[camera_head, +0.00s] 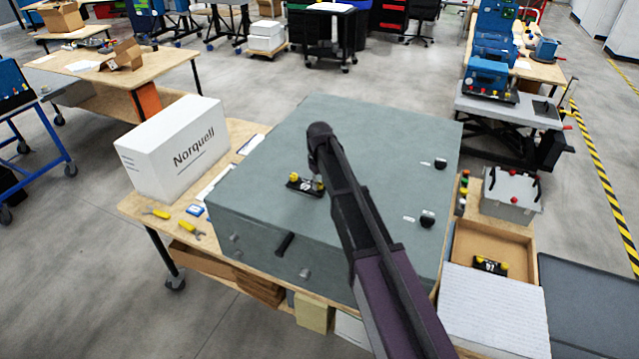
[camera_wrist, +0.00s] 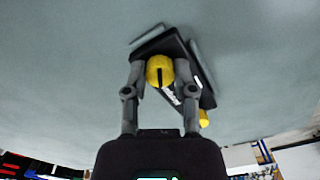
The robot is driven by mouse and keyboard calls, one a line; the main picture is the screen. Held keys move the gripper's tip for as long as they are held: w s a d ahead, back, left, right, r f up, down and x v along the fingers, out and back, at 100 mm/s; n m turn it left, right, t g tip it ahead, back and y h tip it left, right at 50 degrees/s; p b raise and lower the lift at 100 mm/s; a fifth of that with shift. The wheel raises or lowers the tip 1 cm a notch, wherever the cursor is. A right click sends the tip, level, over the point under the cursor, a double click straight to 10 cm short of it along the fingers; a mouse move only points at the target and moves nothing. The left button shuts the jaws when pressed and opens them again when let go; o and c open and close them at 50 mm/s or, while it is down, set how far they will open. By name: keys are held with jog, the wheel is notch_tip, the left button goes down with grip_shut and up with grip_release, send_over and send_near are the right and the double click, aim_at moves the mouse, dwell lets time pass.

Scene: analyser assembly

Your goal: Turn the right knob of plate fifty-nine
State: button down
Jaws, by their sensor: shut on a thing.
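A small black plate (camera_head: 303,190) with two yellow knobs and a white number lies on the grey-green top of a large cabinet. The number is too small to read surely. My gripper (camera_head: 319,179) reaches down at the plate's right end in the head view. In the wrist view its two fingers (camera_wrist: 160,74) are closed on either side of a yellow knob (camera_wrist: 159,68) with a dark line across it. The other yellow knob (camera_wrist: 204,118) is free, partly hidden behind the right finger. The plate's white marking shows partly between the fingers.
The cabinet top (camera_head: 270,150) is clear around the plate, with two black knobs at its right side. A white Norquell box (camera_head: 178,150) stands at left. Another black plate with yellow knobs (camera_head: 490,266) lies in a cardboard box (camera_head: 480,238) at right.

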jog(key=n, duration=0.4)
jog(key=shift+s+n, duration=0.1)
jog(key=shift+n, duration=0.2)
jog(key=n, duration=0.3)
jog(key=shift+n, duration=0.3)
jog(key=n, duration=0.4)
jog(key=shift+n, duration=0.3)
jog(key=n, duration=0.4)
jog(key=shift+n, duration=0.3)
jog(key=n, duration=1.1)
jog(key=shift+n, duration=0.4)
jog(key=shift+c, duration=2)
grip_release()
